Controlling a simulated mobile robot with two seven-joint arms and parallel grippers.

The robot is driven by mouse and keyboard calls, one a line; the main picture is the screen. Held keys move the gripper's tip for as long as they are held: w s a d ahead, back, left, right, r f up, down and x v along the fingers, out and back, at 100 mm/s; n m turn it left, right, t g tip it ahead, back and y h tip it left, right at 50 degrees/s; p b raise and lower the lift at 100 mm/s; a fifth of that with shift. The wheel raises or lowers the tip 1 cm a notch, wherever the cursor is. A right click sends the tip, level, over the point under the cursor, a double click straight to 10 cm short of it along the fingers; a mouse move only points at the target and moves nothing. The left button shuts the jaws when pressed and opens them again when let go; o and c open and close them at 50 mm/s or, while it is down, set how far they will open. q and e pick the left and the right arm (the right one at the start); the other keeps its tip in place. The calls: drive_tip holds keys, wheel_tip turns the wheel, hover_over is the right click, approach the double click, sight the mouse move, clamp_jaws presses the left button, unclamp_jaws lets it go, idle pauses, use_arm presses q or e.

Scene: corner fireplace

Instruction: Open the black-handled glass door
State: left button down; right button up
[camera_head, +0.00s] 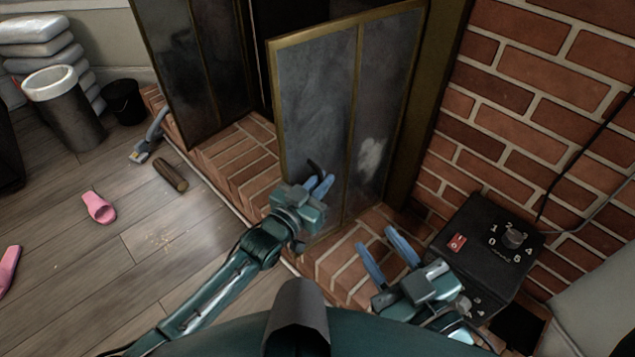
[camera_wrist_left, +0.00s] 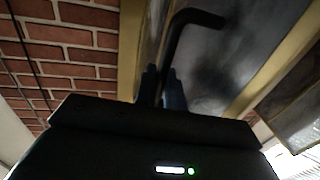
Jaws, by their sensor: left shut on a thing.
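The glass door (camera_head: 312,108) has a brass frame and smoky panes, and stands partly open, with a dark gap at its left edge. Its black handle (camera_head: 314,165) shows just above my left gripper (camera_head: 318,184). In the left wrist view the bent black handle (camera_wrist_left: 188,22) runs down between the blue fingers of my left gripper (camera_wrist_left: 163,88), which is shut on it. My right gripper (camera_head: 388,247) has its blue fingers apart and empty, over the brick hearth to the right of the door.
A second glass panel (camera_head: 197,70) stands to the left. A black control box (camera_head: 484,243) with a knob sits at the right by the brick wall (camera_head: 545,120). A log (camera_head: 171,176), a brush (camera_head: 149,138) and pink slippers (camera_head: 99,207) lie on the floor.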

idle(0.3)
use_arm(q)
drive_tip(key=c, duration=1.6)
unclamp_jaws()
drive_tip(key=shift+c, duration=0.2)
drive_tip(key=shift+s+a, duration=0.15)
drive_tip(key=shift+s, duration=0.05)
drive_tip(key=p+v, duration=0.3)
drive_tip(key=v, duration=0.9)
drive_tip(key=shift+s+a+p, duration=0.2)
drive_tip(key=shift+s+p, duration=0.05)
drive_tip(key=shift+p, duration=0.05)
use_arm(e)
drive_tip(key=g, duration=0.1)
drive_tip(key=d+m+g+h, duration=0.1)
drive_tip(key=shift+s+f+g, duration=0.1)
drive_tip(key=shift+s+g, duration=0.25)
drive_tip(key=shift+g, duration=0.05)
use_arm(q)
drive_tip(key=shift+r, duration=0.1)
